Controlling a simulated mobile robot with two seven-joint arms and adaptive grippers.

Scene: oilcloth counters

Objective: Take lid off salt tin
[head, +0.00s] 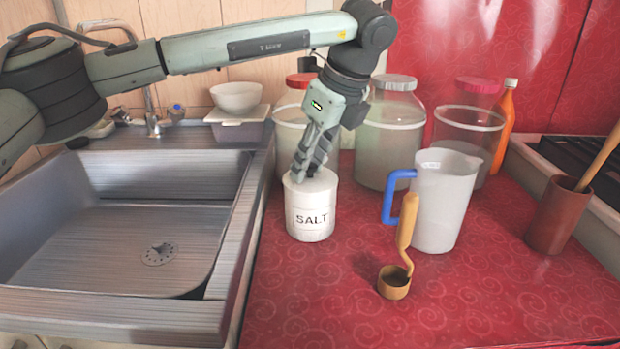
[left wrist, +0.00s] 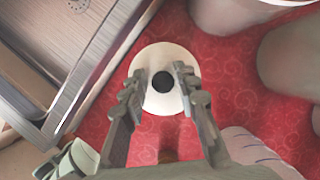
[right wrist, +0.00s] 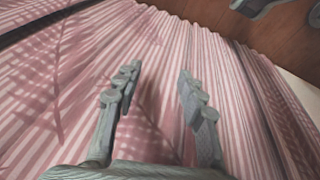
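The white salt tin (head: 311,217) stands upright on the red counter, right of the sink, with SALT printed on its front. Its round white lid (left wrist: 163,108) is on top and has a dark round knob (left wrist: 163,80) in the middle. My left gripper (head: 305,172) points down at the lid from above. In the left wrist view its open fingers (left wrist: 160,86) lie on either side of the knob, with a gap to each. I cannot tell how high the fingertips are above the lid. My right gripper (right wrist: 157,85) is open and empty, away from the tin.
A white jug (head: 445,205) with a blue handle and a small brown cup-shaped scoop (head: 394,283) with a yellow handle stand right of the tin. Lidded jars (head: 388,140) stand close behind. The sink (head: 150,240) is at left. Pink striped cloth (right wrist: 60,90) fills the right wrist view.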

